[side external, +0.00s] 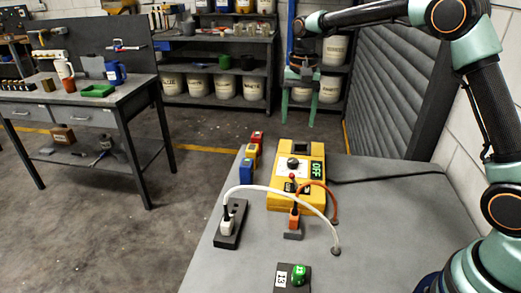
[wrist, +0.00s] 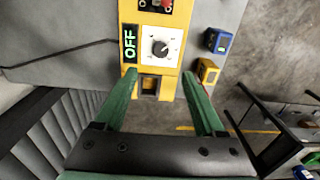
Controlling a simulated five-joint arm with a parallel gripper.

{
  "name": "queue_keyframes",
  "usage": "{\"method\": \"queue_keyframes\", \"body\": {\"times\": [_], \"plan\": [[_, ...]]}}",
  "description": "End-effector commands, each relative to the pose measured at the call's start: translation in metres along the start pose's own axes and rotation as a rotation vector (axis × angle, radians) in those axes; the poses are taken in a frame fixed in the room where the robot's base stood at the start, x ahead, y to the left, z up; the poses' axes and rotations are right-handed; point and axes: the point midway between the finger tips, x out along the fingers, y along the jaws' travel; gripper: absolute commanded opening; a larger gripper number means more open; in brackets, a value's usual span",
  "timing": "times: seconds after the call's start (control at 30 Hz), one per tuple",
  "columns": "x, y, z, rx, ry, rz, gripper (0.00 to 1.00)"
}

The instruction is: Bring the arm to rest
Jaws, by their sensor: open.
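My gripper (side external: 298,119) is raised above the far end of the grey table, fingers pointing down, open and with nothing between them. In the wrist view its two green fingers (wrist: 158,76) are spread apart, framing the lower end of the yellow control box. The yellow control box (side external: 280,189) sits on the table nearer the camera than my gripper. In the wrist view the control box (wrist: 130,12) shows a dial (wrist: 160,47) and a lit display (wrist: 130,43) reading OFF. A dark square recess (wrist: 150,86) is in its lower end.
Red, yellow and blue blocks (side external: 246,171) stand along the table's left edge. A white plug (side external: 228,226) sits in a black strip; an orange plug (side external: 294,219) stands near it, with cables arching over. A green knob (side external: 298,274) is at the front. A ribbed dark panel (side external: 392,95) stands behind.

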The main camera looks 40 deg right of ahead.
Motion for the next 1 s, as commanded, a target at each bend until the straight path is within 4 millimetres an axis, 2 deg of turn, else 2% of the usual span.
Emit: {"method": "queue_keyframes", "body": {"times": [0.2,0.5,0.7,1.0], "plan": [[-0.045,0.021,0.03,-0.145,0.075,-0.059,0.72],[-0.081,0.062,0.083,-0.37,0.2,-0.125,0.72],[-0.085,0.092,0.119,-0.517,0.29,-0.156,0.72],[-0.07,0.126,0.16,-0.701,0.414,-0.178,0.72]]}}
